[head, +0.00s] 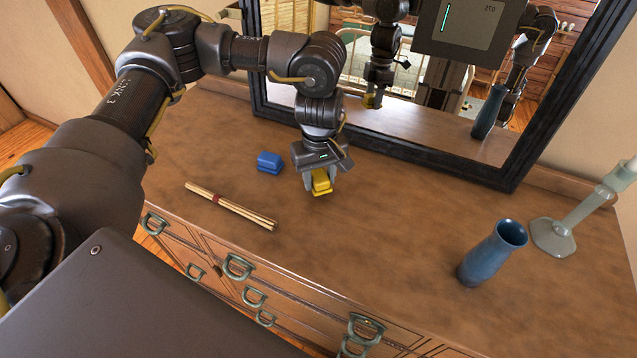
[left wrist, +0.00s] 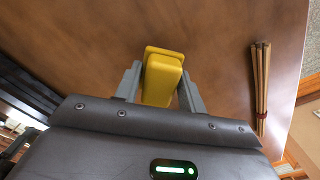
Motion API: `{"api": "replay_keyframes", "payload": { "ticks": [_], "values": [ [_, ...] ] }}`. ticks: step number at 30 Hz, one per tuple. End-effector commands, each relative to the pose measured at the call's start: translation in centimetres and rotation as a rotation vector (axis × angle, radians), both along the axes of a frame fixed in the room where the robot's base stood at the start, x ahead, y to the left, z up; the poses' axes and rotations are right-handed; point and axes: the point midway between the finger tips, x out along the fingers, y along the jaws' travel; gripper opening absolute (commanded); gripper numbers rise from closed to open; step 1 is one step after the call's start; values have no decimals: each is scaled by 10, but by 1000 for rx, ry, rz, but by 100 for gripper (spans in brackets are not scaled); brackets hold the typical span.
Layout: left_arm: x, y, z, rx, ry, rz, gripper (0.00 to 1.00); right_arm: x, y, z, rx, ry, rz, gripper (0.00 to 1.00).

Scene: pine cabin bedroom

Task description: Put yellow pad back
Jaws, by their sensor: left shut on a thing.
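The yellow pad (head: 321,183) is a small yellow block over the dresser top, in front of the mirror. My left gripper (head: 320,180) comes down on it from above and is shut on it. In the left wrist view the yellow pad (left wrist: 162,78) sits between the two grey fingers of the left gripper (left wrist: 161,92). I cannot tell whether the pad touches the wood or hangs just above it. My right gripper does not show directly in the head view.
A blue block (head: 269,162) lies just left of the gripper on the dresser top (head: 390,230). A tied bundle of sticks (head: 232,207) lies near the front edge. A blue vase (head: 492,254) and a pale candlestick (head: 572,222) stand at right. The framed mirror (head: 420,150) stands behind.

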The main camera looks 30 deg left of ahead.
Motion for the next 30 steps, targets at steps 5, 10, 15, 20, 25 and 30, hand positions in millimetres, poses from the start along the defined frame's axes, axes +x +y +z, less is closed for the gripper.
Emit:
{"api": "replay_keyframes", "payload": {
  "ticks": [5, 10, 15, 20, 25, 30],
  "values": [
    [-2, -1, -21, -1, 5, 1, 15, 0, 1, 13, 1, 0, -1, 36],
    [-1, 0, -28, 0, 1, 0, 15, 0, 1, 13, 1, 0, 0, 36],
    [-1, -1, -28, 0, 1, -1, 15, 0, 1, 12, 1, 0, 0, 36],
    [-1, -1, -34, 0, 1, -1, 15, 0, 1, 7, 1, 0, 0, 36],
    [-1, -1, -32, 0, 1, -1, 62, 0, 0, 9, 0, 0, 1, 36],
    [-1, -1, -31, 1, 2, -1, 62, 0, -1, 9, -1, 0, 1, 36]
  ]
}}
